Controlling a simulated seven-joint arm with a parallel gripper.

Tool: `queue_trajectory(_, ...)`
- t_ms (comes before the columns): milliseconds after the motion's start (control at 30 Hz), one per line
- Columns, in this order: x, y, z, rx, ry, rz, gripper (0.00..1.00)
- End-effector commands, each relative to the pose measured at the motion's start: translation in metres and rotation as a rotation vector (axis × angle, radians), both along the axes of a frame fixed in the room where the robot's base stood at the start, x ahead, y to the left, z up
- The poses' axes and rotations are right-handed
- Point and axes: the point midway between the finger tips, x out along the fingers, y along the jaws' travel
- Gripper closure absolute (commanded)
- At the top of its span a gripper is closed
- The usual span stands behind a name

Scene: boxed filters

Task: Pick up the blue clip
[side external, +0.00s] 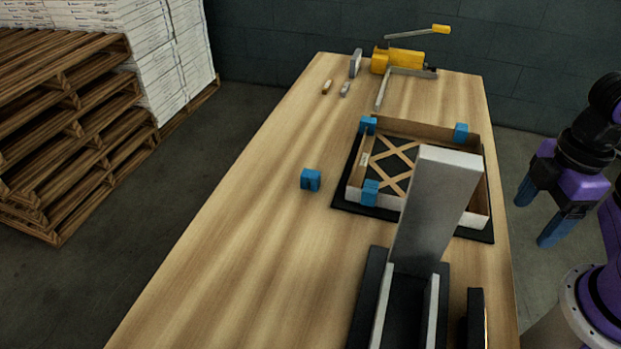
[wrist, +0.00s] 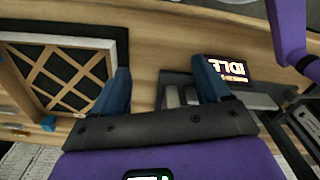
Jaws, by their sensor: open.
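A loose blue clip (side external: 310,180) lies on the bare wooden table, left of the framed box. Blue clips also sit on the box's corners: far left (side external: 368,125), far right (side external: 461,132) and near left (side external: 370,192). My gripper (side external: 540,210) is off the table's right side, empty, with its two blue fingers apart. The wrist view shows the open fingers (wrist: 161,66) with table between them. Two small blue pieces show at the left there, one at the box corner (wrist: 48,123); I cannot tell whether either is the loose clip.
The box (side external: 420,128) holds a filter with crossed slats and rests on a black mat (side external: 350,203). A tall grey fixture (side external: 432,200) stands at the table's near end. A yellow-handled tool (side external: 398,60) lies at the far end. The table's left side is mostly clear.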

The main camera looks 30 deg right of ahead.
Motion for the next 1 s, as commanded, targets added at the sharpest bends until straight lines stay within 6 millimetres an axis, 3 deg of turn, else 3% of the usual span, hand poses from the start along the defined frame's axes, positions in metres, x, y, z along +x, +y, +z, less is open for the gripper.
queue_trajectory(467,0.001,0.001,0.008,0.004,-0.002,0.0,0.28)
queue_trajectory(567,0.001,0.002,0.028,0.009,-0.005,0.0,0.28)
queue_trajectory(800,0.001,0.002,0.105,0.011,-0.006,0.002,0.28)
queue_trajectory(1000,0.004,0.005,0.154,0.004,-0.001,-0.02,0.28)
